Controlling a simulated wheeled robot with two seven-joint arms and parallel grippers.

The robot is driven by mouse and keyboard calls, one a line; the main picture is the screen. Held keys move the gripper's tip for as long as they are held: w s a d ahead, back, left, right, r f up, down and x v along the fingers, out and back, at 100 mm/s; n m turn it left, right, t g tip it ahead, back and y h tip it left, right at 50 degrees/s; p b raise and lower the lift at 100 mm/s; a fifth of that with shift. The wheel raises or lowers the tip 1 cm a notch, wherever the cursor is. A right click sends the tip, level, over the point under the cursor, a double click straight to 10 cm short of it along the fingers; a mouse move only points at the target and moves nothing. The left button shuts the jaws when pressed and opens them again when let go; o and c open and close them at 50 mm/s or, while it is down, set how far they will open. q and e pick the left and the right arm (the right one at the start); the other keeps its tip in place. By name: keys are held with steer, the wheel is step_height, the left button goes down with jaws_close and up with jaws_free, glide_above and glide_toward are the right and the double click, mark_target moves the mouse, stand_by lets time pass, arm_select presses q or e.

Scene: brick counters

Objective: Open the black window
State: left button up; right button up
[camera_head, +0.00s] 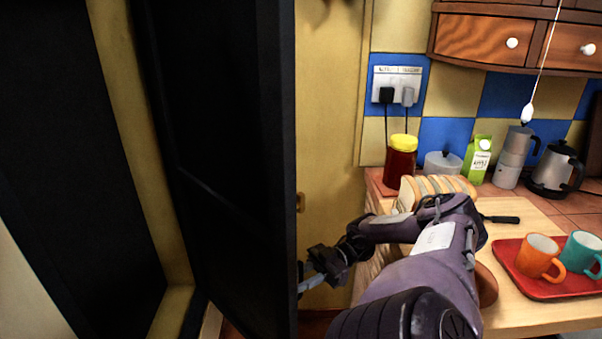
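The black window panel (225,150) fills the left middle of the head view and stands at an angle out from a yellow frame (115,60). A dark area (60,170) lies to the left of that frame post. My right arm comes in from the lower right. Its gripper (308,280) is at the panel's right edge, low down. The panel hides part of the fingertips, so I cannot tell whether they touch it or grip anything. My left gripper is not in view.
A wooden counter on the right holds sliced bread (437,186), a red jar (400,160), a green carton (478,160), a kettle (556,168) and a red tray (545,288) with orange (537,257) and teal (582,253) mugs. A drawer unit (480,38) hangs above.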

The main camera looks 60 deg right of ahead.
mark_target(304, 209)
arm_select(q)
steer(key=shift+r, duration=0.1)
arm_select(e)
steer(key=shift+r, duration=0.15)
